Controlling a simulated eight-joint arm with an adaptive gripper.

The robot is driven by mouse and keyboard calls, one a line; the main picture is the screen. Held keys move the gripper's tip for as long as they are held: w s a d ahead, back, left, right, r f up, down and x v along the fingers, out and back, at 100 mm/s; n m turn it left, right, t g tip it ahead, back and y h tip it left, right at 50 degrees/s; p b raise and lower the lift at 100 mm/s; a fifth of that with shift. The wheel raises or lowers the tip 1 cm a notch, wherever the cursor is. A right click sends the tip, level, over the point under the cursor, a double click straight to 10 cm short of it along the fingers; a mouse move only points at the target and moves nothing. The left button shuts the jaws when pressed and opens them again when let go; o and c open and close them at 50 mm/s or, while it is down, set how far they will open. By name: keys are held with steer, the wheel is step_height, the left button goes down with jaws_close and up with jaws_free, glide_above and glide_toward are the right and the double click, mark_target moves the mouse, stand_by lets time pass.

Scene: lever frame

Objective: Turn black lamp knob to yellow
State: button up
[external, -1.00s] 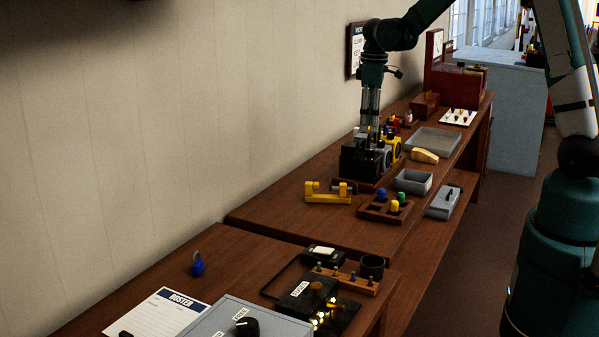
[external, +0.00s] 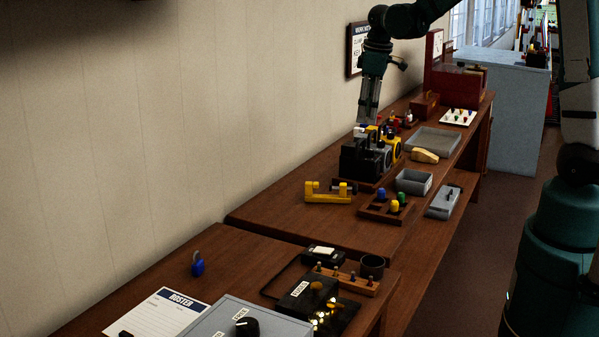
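A black box-shaped lamp (external: 357,160) stands upright on the far bench, close to the wall side. Small coloured patches of blue, yellow and red show around its top, but the knob itself is too small to make out, so I cannot tell which colour it is set to. A yellow lamp (external: 396,145) stands just behind it, partly hidden. My gripper (external: 367,119) points down above the black lamp's top, slightly tilted, and looks apart from it. Its fingers are too small and dark to tell whether they are open or shut.
A yellow bracket (external: 328,196) and a wooden tray with coloured pegs (external: 371,214) stand in front of the lamps. A grey box with a black dial (external: 246,327) sits on the near bench.

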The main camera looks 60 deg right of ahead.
steer(key=s+a+r+t+b, duration=0.1)
steer(key=s+a+r, duration=0.1)
steer(key=a, duration=0.4)
steer(key=s+a+r+m+t+b, duration=0.1)
steer(key=s+a+r, duration=0.2)
steer(key=s+a, duration=0.2)
steer(key=shift+a+b, duration=0.35)
steer(key=shift+a, duration=0.15)
stand_by(0.3)
steer(key=shift+w+d, duration=0.1)
steer(key=shift+d, duration=0.05)
stand_by(0.4)
steer(key=w+d+f+g+p, duration=0.1)
steer(key=w+d+f, duration=0.2)
steer(key=d, duration=0.4)
steer(key=w+d+f+g+p, duration=0.1)
steer(key=w+d+f+p, duration=0.1)
steer(key=d, duration=0.5)
steer(key=w+d+f+n+g+p, duration=0.1)
steer(key=w+d+f, duration=0.3)
steer(key=d+f, duration=0.2)
steer(key=shift+w+d+f+y+p, duration=0.1)
steer(key=shift+d+f+y+p, duration=0.2)
steer(key=shift+d, duration=0.5)
steer(key=shift+d+f, duration=0.2)
